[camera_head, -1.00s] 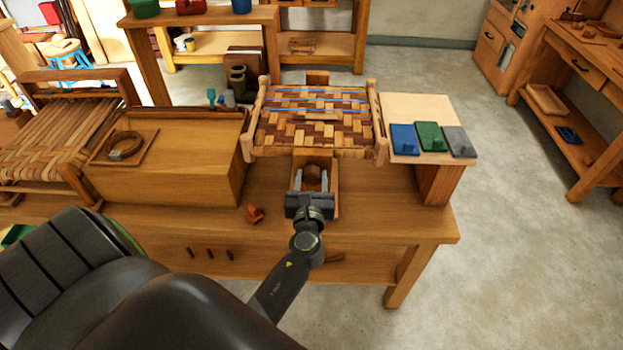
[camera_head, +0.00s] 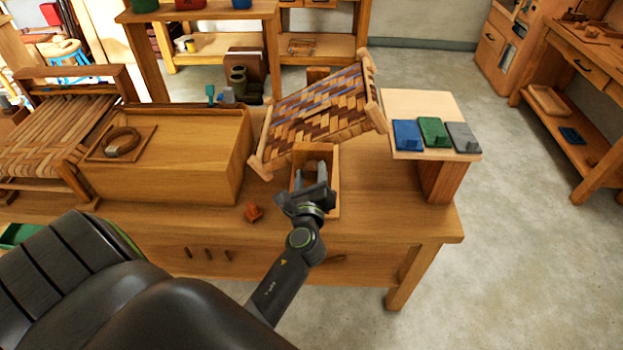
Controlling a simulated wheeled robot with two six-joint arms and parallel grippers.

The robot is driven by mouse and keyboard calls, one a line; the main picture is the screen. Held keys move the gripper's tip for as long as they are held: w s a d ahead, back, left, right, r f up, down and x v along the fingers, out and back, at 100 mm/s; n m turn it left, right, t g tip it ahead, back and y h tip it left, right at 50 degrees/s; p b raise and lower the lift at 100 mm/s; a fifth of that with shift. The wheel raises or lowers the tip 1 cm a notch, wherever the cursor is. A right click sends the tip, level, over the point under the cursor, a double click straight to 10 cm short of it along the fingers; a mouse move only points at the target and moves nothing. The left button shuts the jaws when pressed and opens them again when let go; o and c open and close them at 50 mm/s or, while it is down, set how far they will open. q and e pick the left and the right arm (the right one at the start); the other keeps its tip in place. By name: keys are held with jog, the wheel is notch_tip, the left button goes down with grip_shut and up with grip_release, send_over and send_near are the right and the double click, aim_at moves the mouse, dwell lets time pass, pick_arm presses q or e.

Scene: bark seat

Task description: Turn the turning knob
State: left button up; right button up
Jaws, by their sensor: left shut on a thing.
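The woven bark seat (camera_head: 318,110) stands tilted on the workbench, its right end raised and its left end low. Below its front sits a wooden housing (camera_head: 333,157), where the turning knob (camera_head: 318,169) is mostly hidden behind my gripper. My left gripper (camera_head: 311,190) is at the front of this housing, its wrist rolled, with its jaws shut on the knob. My right gripper is not in view.
A wooden box (camera_head: 175,165) stands left of the seat. Blue (camera_head: 407,134), green (camera_head: 433,131) and grey (camera_head: 462,137) blocks lie on a side shelf (camera_head: 420,104) at right. A small orange piece (camera_head: 253,212) lies on the bench (camera_head: 390,215), whose front right is clear.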

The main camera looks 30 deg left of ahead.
pick_arm(q)
jog(key=n+b, duration=0.2)
jog(key=n, duration=0.1)
jog(key=shift+f+n, duration=0.15)
jog(key=shift+n, duration=0.25)
jog(key=n+b, duration=0.2)
jog(key=n, duration=0.2)
jog(key=shift+a+f+n+b, duration=0.1)
jog(key=shift+n+b, duration=0.2)
jog(key=n+b, duration=0.4)
jog(key=n, duration=0.3)
jog(key=shift+f, duration=0.15)
jog(key=n+b, duration=0.2)
jog(key=n, duration=0.1)
jog(key=shift+n+b, duration=0.3)
jog(key=shift+n, duration=0.1)
jog(key=n+b, duration=0.2)
jog(key=n, duration=0.1)
jog(key=shift+f+n, duration=0.1)
jog(key=shift+n, duration=0.2)
jog(key=n+b, duration=0.1)
jog(key=n, duration=0.2)
jog(key=shift+d+b, duration=0.2)
jog(key=shift+b, duration=0.1)
jog(key=shift+w+n+b, duration=0.1)
jog(key=shift+n+b, duration=0.55)
jog(key=shift+n, duration=1.45)
